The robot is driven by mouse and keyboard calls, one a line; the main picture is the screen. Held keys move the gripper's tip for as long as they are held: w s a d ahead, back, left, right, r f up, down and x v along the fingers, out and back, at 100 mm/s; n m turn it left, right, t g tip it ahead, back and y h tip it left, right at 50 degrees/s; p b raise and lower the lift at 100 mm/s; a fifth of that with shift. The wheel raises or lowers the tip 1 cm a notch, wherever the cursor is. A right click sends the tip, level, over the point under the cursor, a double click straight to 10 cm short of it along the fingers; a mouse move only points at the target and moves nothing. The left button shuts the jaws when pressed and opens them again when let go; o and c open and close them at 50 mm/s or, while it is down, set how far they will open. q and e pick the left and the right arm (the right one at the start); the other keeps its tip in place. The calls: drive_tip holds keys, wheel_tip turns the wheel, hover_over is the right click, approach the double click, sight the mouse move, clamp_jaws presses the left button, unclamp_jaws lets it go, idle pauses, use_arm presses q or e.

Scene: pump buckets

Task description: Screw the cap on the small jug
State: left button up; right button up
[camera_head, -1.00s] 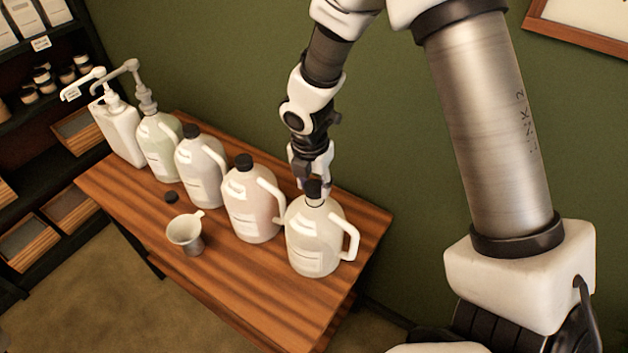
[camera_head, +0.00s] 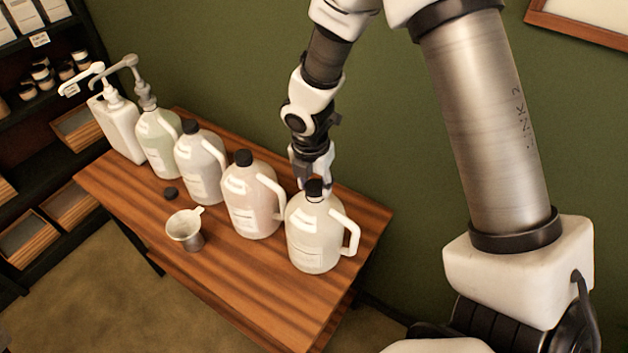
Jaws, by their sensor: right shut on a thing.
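A row of jugs with handles stands on the wooden table. The rightmost jug (camera_head: 314,235) is upright, pale and translucent, with a white handle on its right side. A black cap (camera_head: 314,188) sits at the top of its neck. My right gripper (camera_head: 308,181) comes down from above, behind the jug, and is shut on this cap. The fingertips are partly hidden behind the cap. A loose black cap (camera_head: 171,193) lies on the table in front of the row. My left gripper is not in view.
A pinkish jug (camera_head: 252,203) and a whitish jug (camera_head: 201,170), both capped, stand to the left. A greenish pump jug (camera_head: 159,145) and white pump bottle (camera_head: 120,130) stand at the far end. The table's front right (camera_head: 260,290) is clear.

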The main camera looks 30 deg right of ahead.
drive_tip(key=shift+w, duration=0.1)
drive_tip(key=m, duration=0.5)
drive_tip(key=shift+f+m+g, duration=0.1)
drive_tip(key=shift+m+g, duration=0.2)
drive_tip(key=shift+m, duration=0.1)
drive_tip(key=o, duration=1)
wheel_tip(320, 180, up, 12)
drive_tip(key=a, duration=0.1)
drive_tip(key=shift+a, duration=0.2)
drive_tip(key=shift+f, duration=0.1)
